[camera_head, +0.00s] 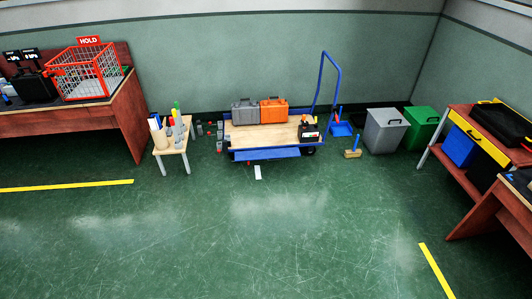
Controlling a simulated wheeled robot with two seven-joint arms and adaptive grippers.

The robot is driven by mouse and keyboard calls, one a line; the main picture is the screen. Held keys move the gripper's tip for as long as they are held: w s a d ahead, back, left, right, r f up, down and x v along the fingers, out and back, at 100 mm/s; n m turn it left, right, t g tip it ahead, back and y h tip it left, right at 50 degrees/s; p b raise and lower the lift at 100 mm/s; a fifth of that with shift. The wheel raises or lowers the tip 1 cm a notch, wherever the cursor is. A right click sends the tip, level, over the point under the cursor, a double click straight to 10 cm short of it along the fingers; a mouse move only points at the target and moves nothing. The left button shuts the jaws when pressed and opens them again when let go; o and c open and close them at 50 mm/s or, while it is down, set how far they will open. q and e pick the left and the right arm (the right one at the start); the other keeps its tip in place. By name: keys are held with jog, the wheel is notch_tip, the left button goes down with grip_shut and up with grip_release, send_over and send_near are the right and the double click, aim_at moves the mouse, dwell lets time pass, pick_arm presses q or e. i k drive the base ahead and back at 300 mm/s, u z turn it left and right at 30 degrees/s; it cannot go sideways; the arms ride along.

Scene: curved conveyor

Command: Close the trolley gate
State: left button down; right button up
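The trolley (262,138) stands near the far wall, with a wooden deck and a tall blue push handle (323,80) at its right end. A blue panel (267,154), apparently the gate, lies folded down along the trolley's near side, so that side of the deck is open. A grey case (244,113) and an orange case (274,111) stand on the back of the deck. Neither of my grippers is in view.
A small wooden stool (171,146) with bottles stands left of the trolley. A grey bin (385,131) and a green bin (420,129) stand to its right. Benches flank both sides. The floor (270,220) in front is largely clear.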

aim_at(273, 155)
jog(key=z, duration=0.15)
jog(key=i, duration=2.05)
jog(key=z, duration=0.5)
jog(key=i, duration=1)
jog(key=z, duration=0.15)
